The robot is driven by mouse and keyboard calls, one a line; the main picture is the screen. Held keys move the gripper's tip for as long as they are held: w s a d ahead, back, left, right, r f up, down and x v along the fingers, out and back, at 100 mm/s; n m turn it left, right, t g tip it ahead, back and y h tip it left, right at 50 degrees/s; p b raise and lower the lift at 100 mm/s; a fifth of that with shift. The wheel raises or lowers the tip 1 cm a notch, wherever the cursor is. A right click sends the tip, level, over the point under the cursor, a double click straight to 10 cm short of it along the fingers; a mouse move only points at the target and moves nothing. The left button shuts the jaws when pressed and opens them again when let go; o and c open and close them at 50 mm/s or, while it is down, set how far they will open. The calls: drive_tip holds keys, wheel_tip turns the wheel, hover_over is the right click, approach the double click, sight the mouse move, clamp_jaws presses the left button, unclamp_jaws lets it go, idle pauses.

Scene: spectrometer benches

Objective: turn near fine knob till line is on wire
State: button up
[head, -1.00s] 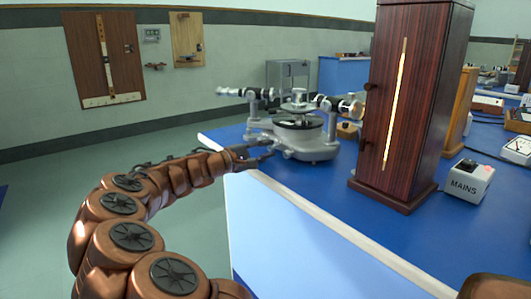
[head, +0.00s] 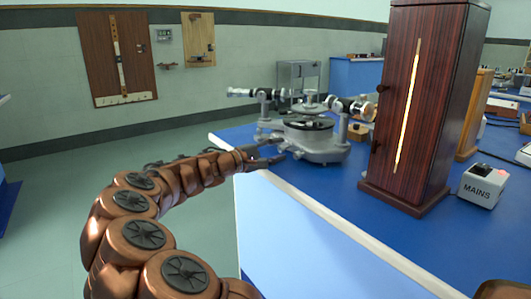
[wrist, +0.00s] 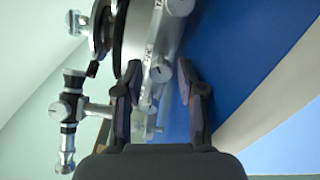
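The grey spectrometer (head: 318,147) stands near the edge of the blue bench, with a round table and two tubes on top. My gripper (head: 272,153) is at its near left side, at base height. In the wrist view my gripper (wrist: 160,75) has its two dark fingers apart, reaching toward the marked silver rim of the spectrometer (wrist: 145,40). A small silver knob (wrist: 160,72) shows between the fingertips; I cannot tell whether it is the near fine knob or whether a finger touches it. A silver tube (wrist: 66,120) is at the left. No line or wire can be seen.
A tall wooden lamp housing (head: 425,100) with a bright slit stands just right of the spectrometer. The bench's pale front edge (head: 330,215) runs below my gripper. Open floor (head: 60,185) lies left.

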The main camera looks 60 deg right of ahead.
drive_tip(key=shift+r+n+p, duration=0.15)
drive_tip(key=shift+n+p, duration=0.95)
drive_tip(key=shift+n, duration=0.1)
drive_tip(key=shift+n+p, duration=0.75)
drive_tip(key=shift+n, duration=0.45)
drive_tip(key=n+p, duration=0.1)
drive_tip(key=n, duration=0.2)
drive_tip(key=shift+p, duration=0.35)
drive_tip(key=n+p, duration=0.1)
drive_tip(key=n, duration=0.2)
drive_tip(key=shift+n, duration=0.4)
drive_tip(key=p+v, duration=0.2)
drive_tip(key=v, duration=0.6)
drive_tip(key=s+a+r+m+t+y+p, duration=0.1)
drive_tip(key=s+a+r+m+y+p, duration=0.1)
drive_tip(key=a, duration=0.5)
drive_tip(key=s+a+r+m+t+y+p, duration=0.1)
drive_tip(key=s+a+r+m+y+p, duration=0.1)
drive_tip(key=a+p, duration=0.5)
drive_tip(key=s+a+r+m+t+y+p, duration=0.1)
drive_tip(key=a+r+m+y+p, duration=0.3)
drive_tip(key=a, duration=0.4)
drive_tip(key=shift+s+r+m+t+p, duration=0.3)
drive_tip(key=shift+s+r+t+p, duration=0.1)
drive_tip(key=shift+s+p, duration=0.25)
drive_tip(key=shift+a, duration=0.1)
